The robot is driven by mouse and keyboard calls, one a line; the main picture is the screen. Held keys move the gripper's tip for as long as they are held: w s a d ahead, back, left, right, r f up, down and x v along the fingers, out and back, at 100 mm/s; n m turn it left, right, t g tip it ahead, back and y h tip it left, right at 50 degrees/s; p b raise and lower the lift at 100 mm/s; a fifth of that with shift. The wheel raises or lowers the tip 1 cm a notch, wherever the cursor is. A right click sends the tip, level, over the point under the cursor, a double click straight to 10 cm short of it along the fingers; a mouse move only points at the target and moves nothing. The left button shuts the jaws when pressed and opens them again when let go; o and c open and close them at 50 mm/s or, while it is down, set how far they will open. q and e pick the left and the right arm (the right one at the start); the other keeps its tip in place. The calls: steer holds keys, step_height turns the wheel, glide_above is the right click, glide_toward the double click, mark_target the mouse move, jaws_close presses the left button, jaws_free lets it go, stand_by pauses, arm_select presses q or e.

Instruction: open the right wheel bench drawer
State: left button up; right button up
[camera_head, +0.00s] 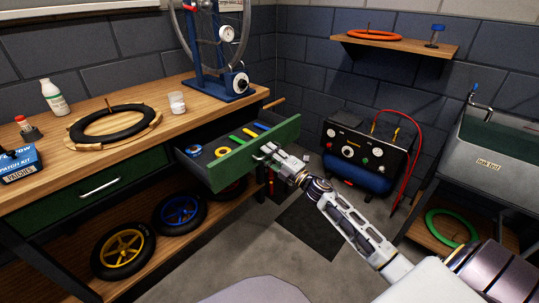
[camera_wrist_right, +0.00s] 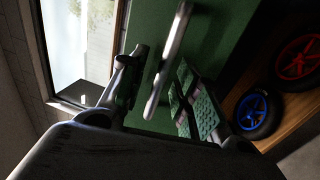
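The right wheel bench drawer (camera_head: 240,152) is pulled out, and its tools and round parts show inside. Its green front also shows in the right wrist view (camera_wrist_right: 225,30). My right gripper (camera_head: 268,153) is at the drawer front. In the right wrist view my right gripper (camera_wrist_right: 160,98) is open, its fingers apart on either side of the drawer's metal bar handle (camera_wrist_right: 168,62). Gaps show between handle and fingers; I cannot tell whether they touch anywhere. My left gripper is not in view.
The left drawer (camera_head: 95,187) is shut. A black tyre (camera_head: 112,122), a white bottle (camera_head: 55,98) and a wheel stand (camera_head: 215,80) are on the bench top (camera_head: 150,155). Wheels lie on the lower shelf. A compressor (camera_head: 360,150) stands beyond the drawer, and a sink (camera_head: 500,145) is at right.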

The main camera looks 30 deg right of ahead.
steer(key=shift+s, duration=0.1)
steer(key=v, duration=1.1)
steer(key=shift+s, duration=0.4)
stand_by(0.5)
steer(key=shift+d, duration=0.15)
stand_by(0.4)
